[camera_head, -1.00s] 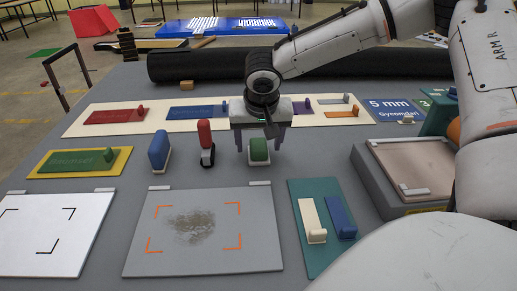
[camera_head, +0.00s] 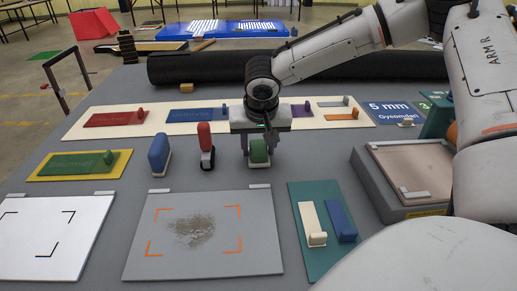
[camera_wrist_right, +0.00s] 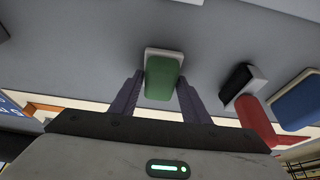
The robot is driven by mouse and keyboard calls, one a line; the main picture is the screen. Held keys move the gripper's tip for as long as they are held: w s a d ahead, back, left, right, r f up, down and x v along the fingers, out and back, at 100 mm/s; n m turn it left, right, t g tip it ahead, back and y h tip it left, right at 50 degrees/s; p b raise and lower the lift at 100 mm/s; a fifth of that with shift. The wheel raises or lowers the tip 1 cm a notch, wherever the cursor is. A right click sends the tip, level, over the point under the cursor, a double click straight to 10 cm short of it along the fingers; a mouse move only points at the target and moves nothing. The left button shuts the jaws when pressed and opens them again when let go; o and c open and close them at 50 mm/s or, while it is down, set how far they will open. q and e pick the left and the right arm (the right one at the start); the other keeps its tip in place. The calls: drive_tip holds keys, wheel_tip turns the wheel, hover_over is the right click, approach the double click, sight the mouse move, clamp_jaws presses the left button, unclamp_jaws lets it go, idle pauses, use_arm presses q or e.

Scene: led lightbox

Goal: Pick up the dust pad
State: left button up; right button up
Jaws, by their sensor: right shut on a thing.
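A green pad (camera_head: 258,151) with a pale base stands upright on the grey table behind the dusty panel. My right gripper (camera_head: 258,146) is above it, pointing down, with one finger on each side, shut on it. In the right wrist view the green pad (camera_wrist_right: 162,78) sits between the two dark finger tips (camera_wrist_right: 160,88). The pad appears to rest on the table. A grey panel (camera_head: 255,258) with orange corner marks bears a patch of brown dust (camera_head: 190,230). My left gripper is not in view.
A red-handled tool (camera_head: 205,138) and a blue pad (camera_head: 159,153) stand left of the green pad. A long cream board (camera_head: 75,130) with coloured plates lies behind. A teal board (camera_head: 310,255) and a raised grey box (camera_head: 372,190) are at the right.

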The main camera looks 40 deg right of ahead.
sight(258, 146)
wheel_tip(258, 146, up, 18)
drive_tip(key=shift+f+p, duration=0.15)
drive_tip(key=shift+p, duration=0.25)
